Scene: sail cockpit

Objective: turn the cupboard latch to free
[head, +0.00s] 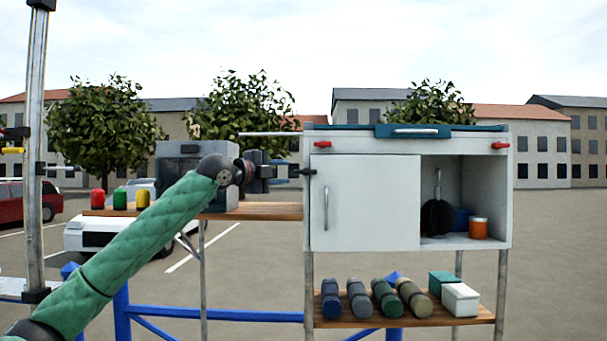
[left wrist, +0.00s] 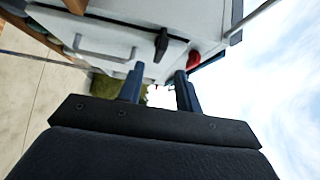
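The white cupboard (head: 407,138) has a pale door (head: 370,205) covering its left part, with an upright bar handle (head: 326,208). The small black latch (head: 308,171) sits at the door's upper left edge and lies about level, across the edge. In the left wrist view the latch (left wrist: 161,45) stands crosswise to the handle (left wrist: 104,51). My left gripper (head: 283,171) is just left of the latch, pointing at it, apart from it. Its two fingers (left wrist: 160,88) are spread with nothing between them. My right gripper is in neither view.
Red catches (head: 322,144) sit near the cupboard top. Its right side is open, with an orange jar (head: 478,228) and a dark round item. A wooden shelf (head: 260,211) with a grey box stands behind my left arm. Several rolls (head: 358,298) lie on the lower shelf.

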